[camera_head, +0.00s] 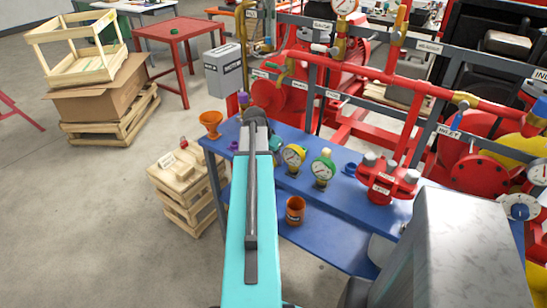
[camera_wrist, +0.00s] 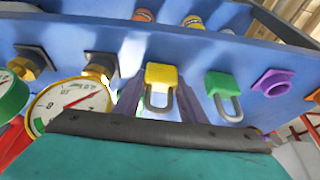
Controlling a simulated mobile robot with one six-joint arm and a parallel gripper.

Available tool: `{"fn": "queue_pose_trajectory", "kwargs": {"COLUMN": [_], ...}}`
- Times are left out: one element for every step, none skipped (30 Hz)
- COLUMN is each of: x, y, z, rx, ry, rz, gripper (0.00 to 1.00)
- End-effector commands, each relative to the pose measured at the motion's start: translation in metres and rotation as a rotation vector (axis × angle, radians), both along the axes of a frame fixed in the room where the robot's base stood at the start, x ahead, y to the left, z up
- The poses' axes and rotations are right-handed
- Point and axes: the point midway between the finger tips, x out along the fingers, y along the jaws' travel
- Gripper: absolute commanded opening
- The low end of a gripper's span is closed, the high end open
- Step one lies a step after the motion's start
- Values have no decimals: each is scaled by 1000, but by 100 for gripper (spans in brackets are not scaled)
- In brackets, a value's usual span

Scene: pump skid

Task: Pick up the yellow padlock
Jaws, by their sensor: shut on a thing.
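The yellow padlock (camera_wrist: 161,76) shows in the middle of the wrist view, its grey shackle pointing down in the picture. My gripper (camera_wrist: 160,100) has its two dark purple fingers on either side of it, shut on it. Whether the padlock touches the blue surface behind it, I cannot tell. A green padlock (camera_wrist: 222,84) is just to its right, outside the fingers. In the head view my turquoise arm hides the padlock and most of my gripper.
Red pipework (camera_head: 390,75) stands behind. A purple part (camera_wrist: 273,82) lies right of the green padlock. Wooden crates (camera_head: 185,190) stand left.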

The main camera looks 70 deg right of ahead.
Motion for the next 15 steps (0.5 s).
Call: {"fn": "queue_pose_trajectory", "kwargs": {"x": [0, 0, 0, 0, 0, 0, 0, 0, 0, 0, 0, 0, 0, 0, 0], "y": [0, 0, 0, 0, 0, 0, 0, -1, -1, -1, -1, -1, -1, -1, -1], "z": [1, 2, 3, 4, 6, 8, 10, 12, 14, 16, 18, 21, 24, 26, 30], "rx": [-1, -1, -1, -1, -1, -1, -1, -1, -2, -2, -2, -1, -1, -2, -2], "ry": [0, 0, 0, 0, 0, 0, 0, -1, 0, 0, 0, -1, -1, 0, -1], "rz": [0, 0, 0, 0, 0, 0, 0, 0, 0, 0, 0, 0, 0, 0, -1], "gripper": [11, 11, 11, 11, 11, 11, 11, 11, 11, 11, 11, 11, 11, 11, 11]}}
